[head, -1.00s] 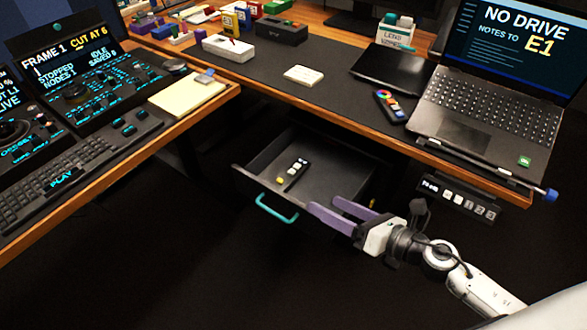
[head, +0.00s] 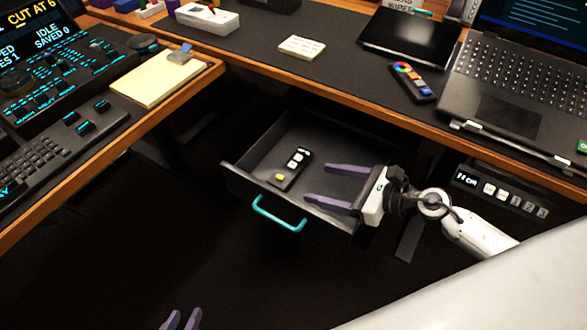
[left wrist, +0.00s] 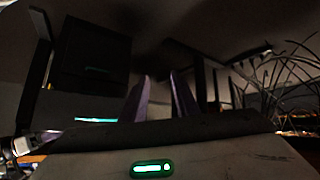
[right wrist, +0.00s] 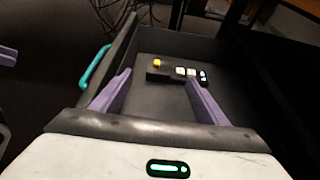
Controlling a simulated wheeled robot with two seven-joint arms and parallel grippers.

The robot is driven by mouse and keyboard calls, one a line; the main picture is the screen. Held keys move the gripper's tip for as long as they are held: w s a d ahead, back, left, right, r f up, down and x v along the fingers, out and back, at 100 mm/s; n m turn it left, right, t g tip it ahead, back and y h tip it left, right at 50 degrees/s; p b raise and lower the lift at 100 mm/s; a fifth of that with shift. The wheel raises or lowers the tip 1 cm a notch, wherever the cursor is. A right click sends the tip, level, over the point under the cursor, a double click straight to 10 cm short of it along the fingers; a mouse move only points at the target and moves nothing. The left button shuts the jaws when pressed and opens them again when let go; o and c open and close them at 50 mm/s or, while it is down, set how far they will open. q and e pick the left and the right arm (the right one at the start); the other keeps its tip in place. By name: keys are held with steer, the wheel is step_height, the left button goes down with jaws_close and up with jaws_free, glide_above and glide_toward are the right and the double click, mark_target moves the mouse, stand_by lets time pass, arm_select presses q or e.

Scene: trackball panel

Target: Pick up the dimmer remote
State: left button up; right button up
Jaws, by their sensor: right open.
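A slim black remote (head: 291,168) with white keys and a yellow one lies in the open drawer (head: 236,176). It shows in the right wrist view (right wrist: 160,72) between and just beyond the fingertips. I cannot read a label on it. My right gripper (head: 318,182) is open and empty, its purple fingers over the drawer, pointing toward the remote from the right. The fingers also show in the right wrist view (right wrist: 158,76). My left gripper (head: 183,318) is at the bottom edge, low and away from the drawer. The left wrist view (left wrist: 160,76) shows its fingers slightly apart, with nothing visible between them.
The drawer has a teal handle (head: 278,215) and raised walls. The desk edge (head: 330,97) overhangs its back. Another remote with a colour wheel (head: 411,82) lies on the desk near the laptop (head: 505,115). A button panel (head: 500,190) hangs right of my right arm.

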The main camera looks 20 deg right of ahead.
mark_target(282, 175)
steer(key=b+x, duration=0.1)
steer(key=x, duration=1.1)
steer(key=shift+w+f, duration=0.1)
steer(key=c, duration=1.2)
